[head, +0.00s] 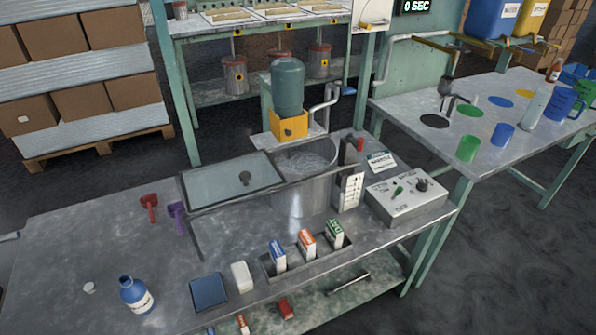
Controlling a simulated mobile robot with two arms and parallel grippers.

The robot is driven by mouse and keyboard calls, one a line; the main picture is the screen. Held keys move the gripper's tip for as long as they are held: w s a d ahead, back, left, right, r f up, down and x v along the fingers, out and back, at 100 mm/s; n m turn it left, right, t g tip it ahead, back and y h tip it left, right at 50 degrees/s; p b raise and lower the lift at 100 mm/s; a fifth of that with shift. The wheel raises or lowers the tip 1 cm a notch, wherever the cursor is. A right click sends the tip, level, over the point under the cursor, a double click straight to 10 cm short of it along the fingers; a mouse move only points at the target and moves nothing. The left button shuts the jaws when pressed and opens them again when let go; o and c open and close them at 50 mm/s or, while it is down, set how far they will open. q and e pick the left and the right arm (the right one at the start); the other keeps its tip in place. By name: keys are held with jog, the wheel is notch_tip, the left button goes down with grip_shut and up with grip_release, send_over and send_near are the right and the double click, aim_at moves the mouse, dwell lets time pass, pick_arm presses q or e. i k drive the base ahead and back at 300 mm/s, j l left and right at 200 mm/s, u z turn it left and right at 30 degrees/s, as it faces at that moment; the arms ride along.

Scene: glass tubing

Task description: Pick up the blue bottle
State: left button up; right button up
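The blue bottle (136,295) stands upright near the front left of the grey workbench (60,260). It has a pale label on its lower side, and its neck looks uncapped. Neither of my grippers shows in the head view, and nothing touches the bottle.
A blue square pad (208,292) and a white block (242,277) lie right of the bottle. A red scoop (149,208) and a purple scoop (177,216) lie behind it. A metal tank (300,190) and a control box (408,200) stand farther right. Bench around the bottle is mostly clear.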

aim_at(133, 292)
jog(key=u, duration=1.35)
